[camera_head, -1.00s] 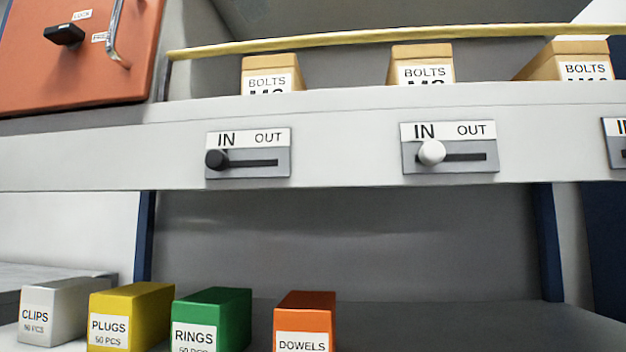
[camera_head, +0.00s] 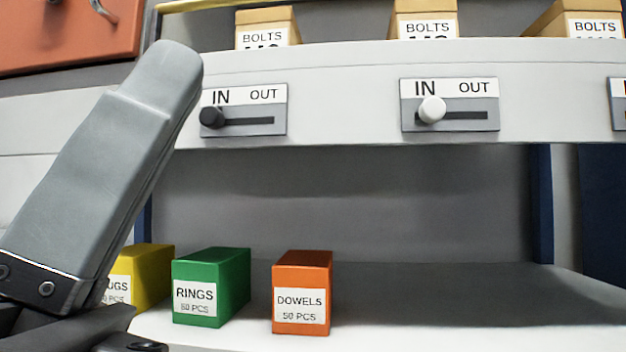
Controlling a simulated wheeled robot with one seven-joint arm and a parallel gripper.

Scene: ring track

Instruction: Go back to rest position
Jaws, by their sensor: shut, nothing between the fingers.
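My gripper (camera_head: 178,62) is in the left of the view, with its grey fingers pointing up and to the right from a dark mount at the lower left corner. It is shut and holds nothing. Its tip overlaps the white rail (camera_head: 340,98) just left of the slider with the black knob (camera_head: 212,117). I cannot tell whether it touches the rail. It hides part of the yellow PLUGS box (camera_head: 152,266) and whatever stands further left.
The black knob and the white knob (camera_head: 432,109) both sit at the IN end. A green RINGS box (camera_head: 212,287) and an orange DOWELS box (camera_head: 302,292) stand on the lower shelf (camera_head: 450,300). The shelf is clear to their right. BOLTS boxes (camera_head: 425,22) stand above.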

